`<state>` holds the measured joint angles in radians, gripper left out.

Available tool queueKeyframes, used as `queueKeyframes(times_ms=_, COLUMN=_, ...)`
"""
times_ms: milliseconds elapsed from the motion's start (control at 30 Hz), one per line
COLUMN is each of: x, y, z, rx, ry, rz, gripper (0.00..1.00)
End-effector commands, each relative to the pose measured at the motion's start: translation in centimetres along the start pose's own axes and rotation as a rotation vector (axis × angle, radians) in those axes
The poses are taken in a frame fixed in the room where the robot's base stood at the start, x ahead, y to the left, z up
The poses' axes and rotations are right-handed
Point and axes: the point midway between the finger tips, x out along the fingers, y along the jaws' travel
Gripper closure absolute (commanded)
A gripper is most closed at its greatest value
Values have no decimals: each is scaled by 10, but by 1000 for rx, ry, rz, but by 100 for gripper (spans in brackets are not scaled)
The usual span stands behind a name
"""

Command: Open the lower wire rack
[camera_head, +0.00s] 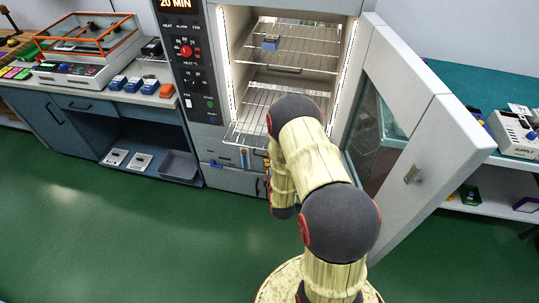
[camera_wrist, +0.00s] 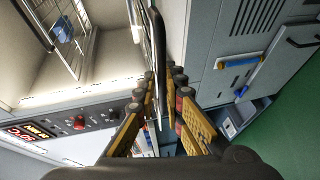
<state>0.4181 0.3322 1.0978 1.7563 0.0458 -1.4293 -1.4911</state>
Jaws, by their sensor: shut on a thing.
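The lower wire rack (camera_head: 250,115) sits in the open chamber of the tall cabinet, its front edge reaching to about the chamber's front opening. My arm hides its right part in the head view. My gripper (camera_wrist: 164,76) is shut on the rack's front bar (camera_wrist: 159,40), which runs between the fingers in the wrist view. In the head view the gripper is mostly hidden behind my arm. How far the rack stands out is hard to tell.
The upper wire rack (camera_head: 295,48) holds a small blue device (camera_head: 271,42). The cabinet door (camera_head: 425,105) stands wide open on the right, close to my arm. A bench (camera_head: 75,112) with instruments stands left. Green floor (camera_head: 130,235) is clear in front.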

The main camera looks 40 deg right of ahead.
Motion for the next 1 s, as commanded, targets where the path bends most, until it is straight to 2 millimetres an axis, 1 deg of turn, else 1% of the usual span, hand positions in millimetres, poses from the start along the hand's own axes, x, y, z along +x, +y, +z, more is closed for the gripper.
queueKeyframes(times_ms=33, x=-5, y=-11, z=2, rx=1, ry=-3, rz=-24, gripper=100)
queueKeyframes(times_ms=167, x=-5, y=-11, z=2, rx=2, ry=-3, rz=-24, gripper=100)
queueKeyframes(times_ms=200, x=-5, y=-11, z=2, rx=1, ry=-3, rz=-24, gripper=88)
queueKeyframes(times_ms=433, x=-3, y=-8, z=2, rx=1, ry=-3, rz=-18, gripper=75)
queueKeyframes(times_ms=667, x=-2, y=-4, z=1, rx=1, ry=-1, rz=-10, gripper=75)
queueKeyframes(times_ms=767, x=-4, y=-4, z=1, rx=0, ry=-1, rz=-9, gripper=75)
queueKeyframes(times_ms=867, x=-14, y=-4, z=1, rx=0, ry=-1, rz=-10, gripper=75)
queueKeyframes(times_ms=1000, x=-38, y=-4, z=0, rx=0, ry=-1, rz=-10, gripper=75)
